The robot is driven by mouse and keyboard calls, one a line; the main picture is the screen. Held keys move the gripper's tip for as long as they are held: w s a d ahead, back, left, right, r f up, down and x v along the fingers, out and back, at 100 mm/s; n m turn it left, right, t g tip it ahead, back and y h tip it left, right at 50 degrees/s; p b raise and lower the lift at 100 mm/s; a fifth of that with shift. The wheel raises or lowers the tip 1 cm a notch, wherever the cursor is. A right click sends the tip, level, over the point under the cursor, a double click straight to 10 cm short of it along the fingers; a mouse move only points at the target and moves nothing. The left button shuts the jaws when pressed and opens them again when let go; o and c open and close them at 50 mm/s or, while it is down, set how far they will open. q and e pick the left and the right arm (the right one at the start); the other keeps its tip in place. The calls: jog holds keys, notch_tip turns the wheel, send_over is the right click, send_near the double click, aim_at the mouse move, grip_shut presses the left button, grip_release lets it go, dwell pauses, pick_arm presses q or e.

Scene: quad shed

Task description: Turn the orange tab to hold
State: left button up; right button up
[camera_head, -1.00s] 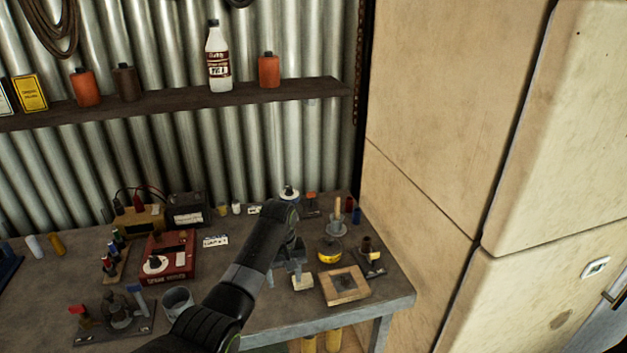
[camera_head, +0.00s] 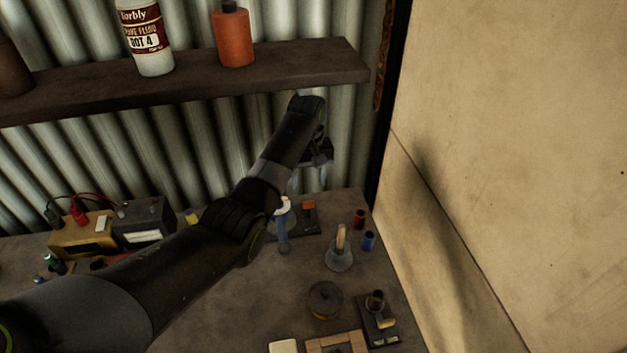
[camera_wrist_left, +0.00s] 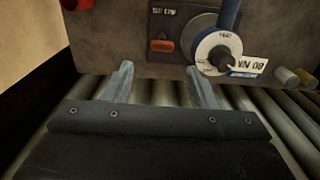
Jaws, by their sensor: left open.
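The orange tab (camera_head: 308,204) sits on a dark base plate at the back of the bench, near the wall. In the left wrist view the orange tab (camera_wrist_left: 162,46) lies across a dark plate under small lettering. Right of it there is a round white-and-blue dial (camera_wrist_left: 218,52) with a dark knob and a blue lever. My left gripper (camera_head: 311,180) is above and behind the tab, near the corrugated wall. In the wrist view the left gripper (camera_wrist_left: 158,84) has its fingers apart, with nothing between them, short of the tab. My right gripper is out of view.
A shelf (camera_head: 200,88) with bottles runs above the arm. A glass funnel-like vessel (camera_head: 339,258), red (camera_head: 360,218) and blue (camera_head: 369,240) small cylinders stand to the right. A tan cabinet (camera_head: 510,170) closes the right side. A white tag (camera_wrist_left: 249,64) overlaps the dial.

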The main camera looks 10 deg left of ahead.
aim_at(308, 201)
pick_arm(q)
jog(key=shift+s+f, duration=0.1)
jog(key=shift+f, duration=0.15)
jog(key=f, duration=0.1)
jog(key=s+f+p, duration=0.1)
jog(key=f, duration=0.1)
jog(key=shift+f, duration=0.15)
jog(key=shift+w+f, duration=0.2)
jog(key=shift+f, duration=0.85)
jog(key=shift+w+f, duration=0.1)
jog(key=shift+f, duration=0.4)
jog(key=shift+c, duration=0.7)
jog(key=c, duration=0.8)
jog(key=shift+c, duration=0.2)
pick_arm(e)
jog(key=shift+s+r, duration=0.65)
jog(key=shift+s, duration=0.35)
